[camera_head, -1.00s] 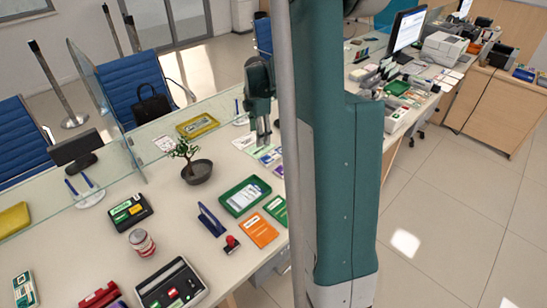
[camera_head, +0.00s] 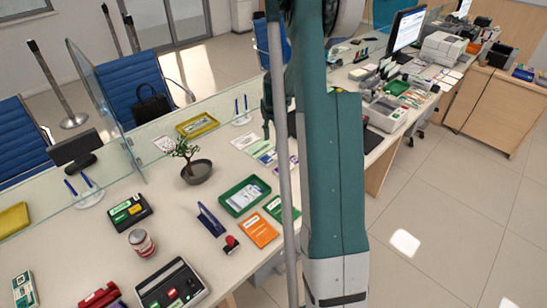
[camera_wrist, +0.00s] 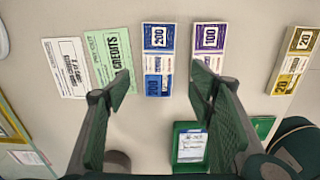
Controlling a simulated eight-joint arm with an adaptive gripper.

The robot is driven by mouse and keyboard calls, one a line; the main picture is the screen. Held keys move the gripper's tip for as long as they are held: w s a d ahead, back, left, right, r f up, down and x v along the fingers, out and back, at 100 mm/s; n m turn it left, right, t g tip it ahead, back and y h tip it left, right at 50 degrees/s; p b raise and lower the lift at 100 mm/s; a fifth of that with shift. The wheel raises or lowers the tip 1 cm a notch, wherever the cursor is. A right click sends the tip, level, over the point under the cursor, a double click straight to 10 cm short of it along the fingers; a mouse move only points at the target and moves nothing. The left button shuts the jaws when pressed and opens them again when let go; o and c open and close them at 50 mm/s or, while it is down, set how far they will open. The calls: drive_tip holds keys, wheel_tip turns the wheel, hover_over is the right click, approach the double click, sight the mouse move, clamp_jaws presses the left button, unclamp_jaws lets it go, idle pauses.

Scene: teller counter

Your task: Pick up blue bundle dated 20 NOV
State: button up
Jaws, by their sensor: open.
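In the wrist view a blue bundle (camera_wrist: 158,60) marked 200 lies flat on the counter, with a white band around its middle. Its date is too small to read. My gripper (camera_wrist: 160,82) is open and empty above the counter, one finger on each side of the blue bundle's near end in this picture. A purple bundle (camera_wrist: 208,48) marked 100 lies just right of it, and a yellow bundle (camera_wrist: 294,62) marked 20 lies at the far right. In the head view my gripper (camera_head: 268,122) is partly hidden behind my arm.
A green credits slip (camera_wrist: 110,60) and a white slip (camera_wrist: 66,68) lie left of the blue bundle. A green tray (camera_head: 244,195), an orange booklet (camera_head: 260,230) and a potted plant (camera_head: 196,172) stand on the counter. A glass screen (camera_head: 105,100) runs along it.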

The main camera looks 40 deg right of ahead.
sight(274, 155)
drive_tip(key=shift+f, duration=1.3)
drive_tip(key=shift+w+f+b, duration=0.15)
drive_tip(key=shift+f+b, duration=0.5)
drive_tip(key=shift+f, duration=1.95)
drive_tip(key=shift+c, duration=0.4)
drive_tip(key=c, duration=0.9)
